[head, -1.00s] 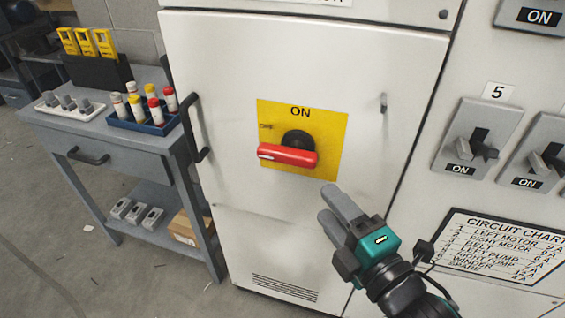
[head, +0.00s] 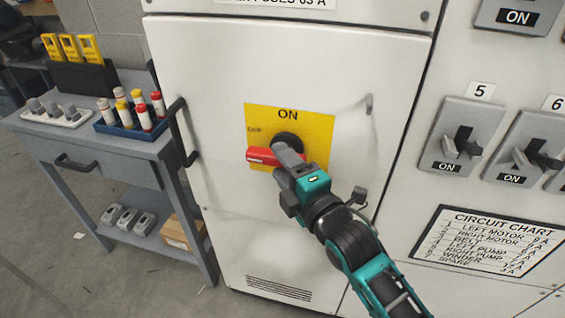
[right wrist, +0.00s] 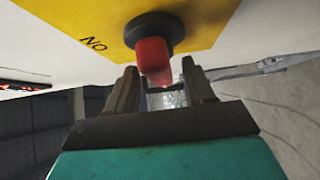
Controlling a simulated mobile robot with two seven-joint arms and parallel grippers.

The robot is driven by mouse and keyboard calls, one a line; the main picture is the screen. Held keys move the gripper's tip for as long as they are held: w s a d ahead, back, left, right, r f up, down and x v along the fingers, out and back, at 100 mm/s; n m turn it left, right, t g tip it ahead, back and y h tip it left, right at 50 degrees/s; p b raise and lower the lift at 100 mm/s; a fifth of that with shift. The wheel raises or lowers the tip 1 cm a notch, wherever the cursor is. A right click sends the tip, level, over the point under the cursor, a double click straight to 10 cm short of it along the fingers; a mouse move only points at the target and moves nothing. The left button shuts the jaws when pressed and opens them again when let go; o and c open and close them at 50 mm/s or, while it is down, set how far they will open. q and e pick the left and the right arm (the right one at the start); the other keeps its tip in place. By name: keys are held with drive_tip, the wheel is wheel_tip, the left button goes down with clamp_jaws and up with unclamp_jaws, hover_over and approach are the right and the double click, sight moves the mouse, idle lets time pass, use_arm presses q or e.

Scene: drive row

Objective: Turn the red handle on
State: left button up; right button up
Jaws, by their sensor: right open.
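The red handle (head: 262,157) lies about level, pointing left, on a black round hub (head: 288,139) on a yellow plate (head: 318,128) marked ON at its top. My right gripper (head: 284,152) is at the handle's right part, in front of the hub, and covers some of it. In the right wrist view the red handle (right wrist: 153,60) is seen nearly end-on, just beyond the open fingers (right wrist: 160,85) and roughly in line with the gap. I cannot tell whether the fingers touch it. My left gripper does not show.
The plate is on a white cabinet door (head: 220,60) with a dark door handle (head: 182,130) at its left edge. Grey switches (head: 461,140) and a circuit chart (head: 484,240) are at the right. A grey workbench (head: 70,142) with fuses stands at the left.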

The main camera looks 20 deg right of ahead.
drive_tip(key=shift+w, duration=0.3)
drive_tip(key=shift+c, duration=0.3)
clamp_jaws()
